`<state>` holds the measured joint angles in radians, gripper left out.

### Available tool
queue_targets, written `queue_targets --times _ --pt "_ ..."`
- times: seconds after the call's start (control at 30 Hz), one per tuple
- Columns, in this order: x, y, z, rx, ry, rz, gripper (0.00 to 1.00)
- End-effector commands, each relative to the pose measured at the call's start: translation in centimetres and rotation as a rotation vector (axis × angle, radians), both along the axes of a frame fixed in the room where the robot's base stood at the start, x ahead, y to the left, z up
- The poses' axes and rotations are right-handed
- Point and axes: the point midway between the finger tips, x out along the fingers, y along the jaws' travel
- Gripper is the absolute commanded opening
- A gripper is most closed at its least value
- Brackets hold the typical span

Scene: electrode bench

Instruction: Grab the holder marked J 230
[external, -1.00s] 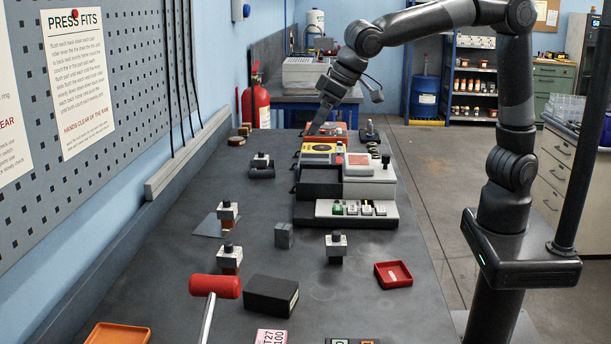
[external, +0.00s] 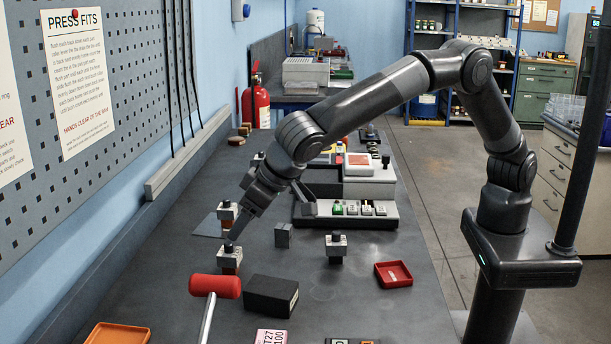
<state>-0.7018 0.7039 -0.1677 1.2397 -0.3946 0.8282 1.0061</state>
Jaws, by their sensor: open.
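Several small holders, each a grey block with a dark knob on top, stand on the bench. No marking J 230 is legible on any of them. One holder (external: 229,259) with a reddish-brown lower part stands left of centre; another similar holder (external: 226,214) stands behind it, partly covered by my gripper. A third holder (external: 336,249) with a dark lower part stands to the right. My gripper (external: 232,237) points down at the top of the nearer left holder. It is open; whether its fingers touch or straddle the knob is too small to tell.
A red-headed mallet (external: 215,286) and a black box (external: 271,296) lie just in front of that holder. A small grey cube (external: 283,236) stands to its right. A red tray (external: 393,274) and the grey press station (external: 345,215) are farther right.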

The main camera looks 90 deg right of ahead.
Motion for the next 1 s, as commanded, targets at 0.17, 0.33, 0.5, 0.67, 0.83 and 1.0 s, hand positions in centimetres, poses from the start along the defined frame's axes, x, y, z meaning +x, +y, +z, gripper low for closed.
queue_targets --times 0.17,0.33,0.5,0.67,0.83,1.0 --pt "1.6 -0.4 -2.6 -0.001 0.002 -0.001 0.68" --pt "2.2 -0.5 -3.8 -0.001 0.000 0.001 0.68" --pt "2.8 -0.6 -5.6 -0.002 0.001 0.000 0.68" --pt "3.9 -0.7 -7.8 -0.001 0.001 0.000 0.68" --pt "4.3 -0.7 -8.2 0.001 0.000 0.001 0.68" --pt "4.3 -0.7 -8.2 0.000 0.000 0.001 0.63"
